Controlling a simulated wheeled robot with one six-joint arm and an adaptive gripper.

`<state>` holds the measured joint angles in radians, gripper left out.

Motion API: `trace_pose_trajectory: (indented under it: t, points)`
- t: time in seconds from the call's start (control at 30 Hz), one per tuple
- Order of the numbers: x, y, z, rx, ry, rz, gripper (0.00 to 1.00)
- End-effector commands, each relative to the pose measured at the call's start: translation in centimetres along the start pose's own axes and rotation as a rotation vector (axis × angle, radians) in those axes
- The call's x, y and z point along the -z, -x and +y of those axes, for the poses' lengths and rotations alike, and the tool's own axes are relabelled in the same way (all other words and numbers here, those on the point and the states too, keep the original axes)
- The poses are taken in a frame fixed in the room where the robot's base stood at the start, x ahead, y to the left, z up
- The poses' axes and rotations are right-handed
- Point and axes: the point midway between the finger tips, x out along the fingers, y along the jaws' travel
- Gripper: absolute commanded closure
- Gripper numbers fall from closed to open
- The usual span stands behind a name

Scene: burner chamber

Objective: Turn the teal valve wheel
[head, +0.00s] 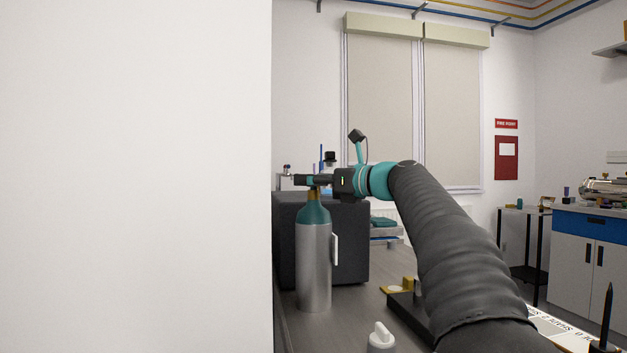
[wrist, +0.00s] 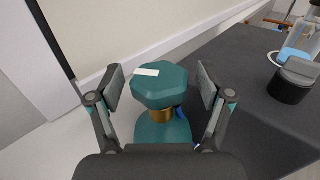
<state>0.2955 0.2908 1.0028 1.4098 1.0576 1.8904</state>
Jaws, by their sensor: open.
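The teal valve wheel (wrist: 160,88) shows from above in the wrist view, with a pale strip on its top and a brass stem below it. It sits on the teal shoulder of a gas cylinder; in the head view this is a silver cylinder (head: 314,262) standing upright. My gripper (wrist: 160,84) is open, with one finger on each side of the wheel. A gap shows between each finger pad and the wheel. In the head view my gripper (head: 310,181) is at the cylinder's top and hides most of the wheel.
A dark box (head: 350,238) stands right behind the cylinder. A white wall (head: 135,180) fills the left of the head view. A white-capped bottle (head: 381,338) stands on the bench in front. Glassware (wrist: 300,42) is at the right in the wrist view.

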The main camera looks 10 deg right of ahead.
Motion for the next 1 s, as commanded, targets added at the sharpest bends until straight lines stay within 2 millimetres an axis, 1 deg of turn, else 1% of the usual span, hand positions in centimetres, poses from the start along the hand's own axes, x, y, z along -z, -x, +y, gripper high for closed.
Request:
trace_pose_trajectory:
  t: [0.07,0.1,0.17,0.2,0.27,0.3,0.33,0.67,0.87,1.0]
  points:
    - [0.01,0.01,0.0,0.0,0.0,0.0,0.21]
    - [0.01,0.01,-0.01,0.0,0.0,0.0,0.24]
    - [0.01,0.02,0.0,0.0,0.0,0.0,0.39]
    - [0.01,0.02,-0.01,0.0,0.0,0.0,0.49]
    - [0.01,0.03,-0.01,0.0,0.0,0.0,0.64]
    - [0.01,0.03,-0.01,0.0,0.0,0.0,0.74]
    - [0.01,0.03,-0.01,0.0,0.0,0.0,0.81]
    - [-0.06,0.06,0.11,0.038,0.0,-0.001,0.82]
    - [-0.08,0.02,0.23,0.145,0.0,-0.001,0.82]
    - [-0.11,0.02,0.28,0.25,0.002,-0.001,0.82]
